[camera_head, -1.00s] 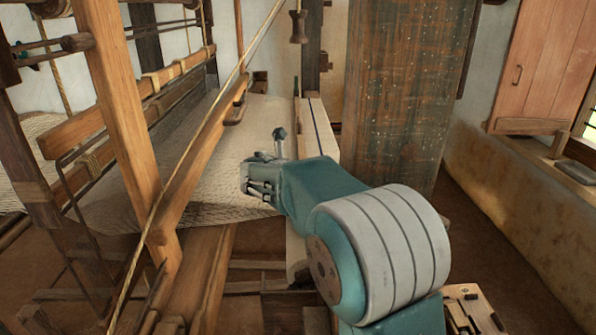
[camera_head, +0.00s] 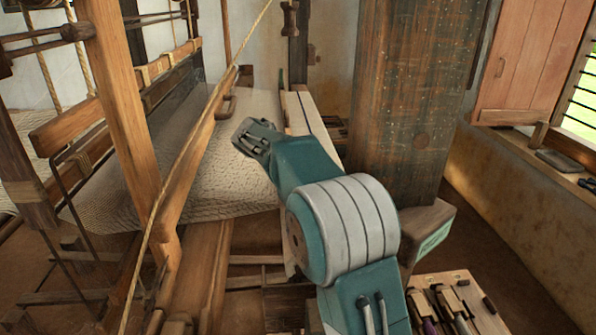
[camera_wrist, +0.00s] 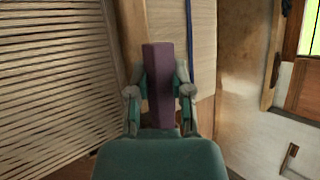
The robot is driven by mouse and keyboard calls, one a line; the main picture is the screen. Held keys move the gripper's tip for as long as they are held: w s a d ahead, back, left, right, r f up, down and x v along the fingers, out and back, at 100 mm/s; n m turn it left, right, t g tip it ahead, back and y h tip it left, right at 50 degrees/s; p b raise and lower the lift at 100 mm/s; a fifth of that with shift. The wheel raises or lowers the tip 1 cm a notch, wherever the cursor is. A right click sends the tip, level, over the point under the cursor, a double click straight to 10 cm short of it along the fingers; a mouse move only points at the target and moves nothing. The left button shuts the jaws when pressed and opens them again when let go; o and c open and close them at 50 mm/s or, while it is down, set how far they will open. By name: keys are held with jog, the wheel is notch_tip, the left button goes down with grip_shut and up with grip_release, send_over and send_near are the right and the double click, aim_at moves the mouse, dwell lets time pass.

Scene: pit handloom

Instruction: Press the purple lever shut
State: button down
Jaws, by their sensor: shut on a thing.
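My gripper (camera_head: 257,138) is at the end of my teal arm, over the right part of the woven cloth (camera_head: 225,180) in the head view. In the wrist view its two fingers (camera_wrist: 159,92) are on either side of an upright purple bar, the purple lever (camera_wrist: 158,80), and are shut on it. The lever's lower end is hidden by my teal gripper body. I cannot make out the lever in the head view, and I cannot tell what it is fixed to.
Wooden loom posts (camera_head: 122,110) and a slanting rope (camera_head: 190,150) stand left of my arm. A broad dark wooden pillar (camera_head: 405,95) stands to the right. A wooden tray (camera_head: 490,318) with tools is at the lower right.

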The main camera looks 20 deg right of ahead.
jog(key=shift+s+d, duration=0.1)
jog(key=shift+d, duration=0.7)
jog(key=c, duration=0.5)
grip_release()
jog(key=shift+a+f, duration=0.1)
jog(key=shift+a, duration=0.35)
jog(key=v, duration=1.2)
